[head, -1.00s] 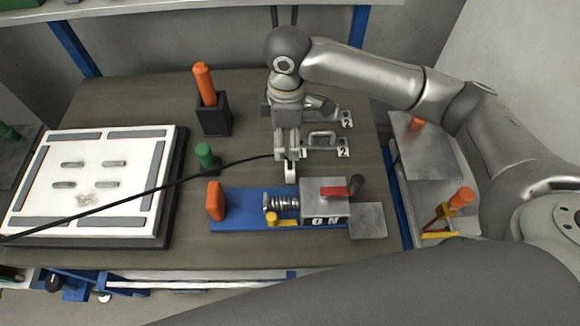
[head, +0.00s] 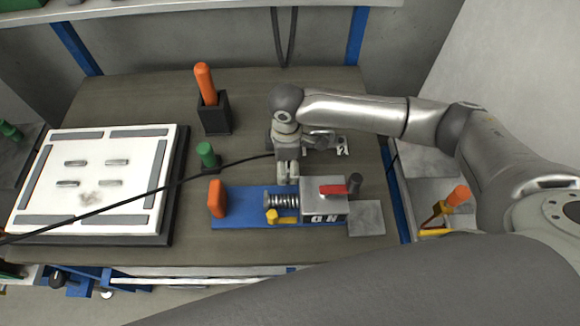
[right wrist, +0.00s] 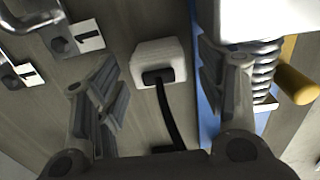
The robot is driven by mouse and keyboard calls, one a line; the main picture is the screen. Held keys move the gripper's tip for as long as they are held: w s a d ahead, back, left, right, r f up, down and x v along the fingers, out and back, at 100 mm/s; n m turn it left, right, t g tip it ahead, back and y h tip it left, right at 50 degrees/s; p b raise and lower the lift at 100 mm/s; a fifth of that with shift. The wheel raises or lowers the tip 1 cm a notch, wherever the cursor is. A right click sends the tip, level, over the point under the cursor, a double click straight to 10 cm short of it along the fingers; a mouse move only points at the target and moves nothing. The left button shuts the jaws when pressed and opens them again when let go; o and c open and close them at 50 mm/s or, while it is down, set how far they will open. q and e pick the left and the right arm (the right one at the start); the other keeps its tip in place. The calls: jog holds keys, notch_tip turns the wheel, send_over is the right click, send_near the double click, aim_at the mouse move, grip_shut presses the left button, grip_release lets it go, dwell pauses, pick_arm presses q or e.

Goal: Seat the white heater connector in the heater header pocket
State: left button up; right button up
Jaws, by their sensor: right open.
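The white heater connector (right wrist: 158,54) shows in the right wrist view, with a black cable (right wrist: 168,110) running from its face. It lies between and beyond the spread fingers of my right gripper (right wrist: 168,85), with a gap on both sides. In the head view my right gripper (head: 287,176) points down just behind the blue fixture base (head: 238,203), and the connector cannot be made out there. The black cable (head: 150,194) runs from the left edge to the gripper. I cannot identify the heater header pocket. My left gripper is not in view.
The blue base carries a spring (head: 283,201), a metal block with a red lever (head: 335,190) and an orange handle (head: 216,198). A white panel (head: 100,150) lies at left. A green knob (head: 206,155) and an orange-handled tool (head: 205,83) stand behind.

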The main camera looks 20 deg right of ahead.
jog(key=c, duration=1.1)
jog(key=shift+r, duration=0.1)
jog(key=shift+r, duration=0.55)
jog(key=s+a+r+b, duration=0.2)
jog(key=s+a+r, duration=0.1)
jog(key=s+r, duration=0.8)
jog(key=shift+s+a+r, duration=0.35)
jog(key=shift+s+r, duration=0.05)
jog(key=shift+s, duration=0.85)
